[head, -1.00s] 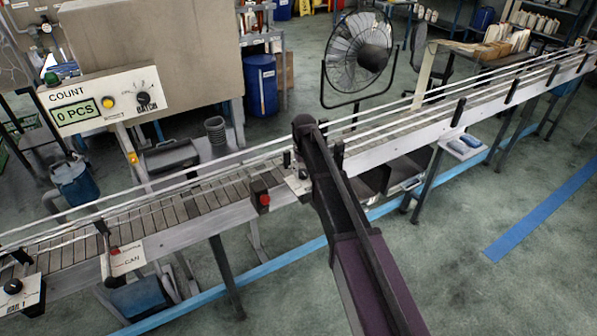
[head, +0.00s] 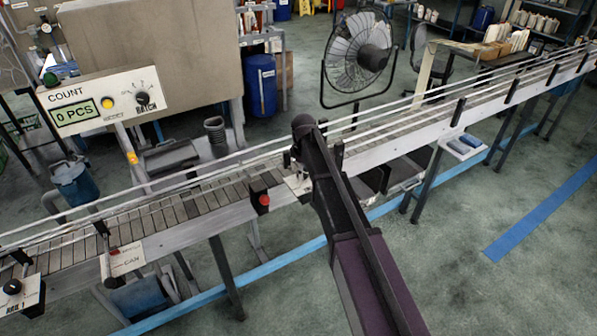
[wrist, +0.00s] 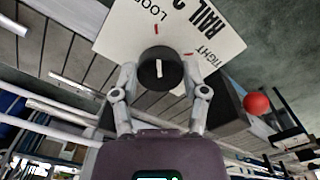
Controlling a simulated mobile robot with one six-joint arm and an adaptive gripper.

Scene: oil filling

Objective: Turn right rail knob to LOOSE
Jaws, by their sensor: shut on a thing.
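The rail knob (wrist: 147,76) is round and black with a white pointer mark. It sits on a white plate (wrist: 118,36) lettered RAIL, LOOSE and TIGHT, with small red ticks. In the wrist view the pointer lies nearly upright, lined up roughly with the tick by LOOSE; the TIGHT tick is to its right. My gripper (wrist: 160,80) is shut on the knob, a finger at each side. In the head view the plate (head: 298,185) shows at the conveyor's near edge, while my arm hides most of the knob and fingers.
The conveyor (head: 160,218) with its rails runs across the view. A red button (head: 264,199) on a dark box is just left of the plate; it also shows in the wrist view (wrist: 256,103). A CAN plate (head: 123,260) is farther left. Floor in front is open.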

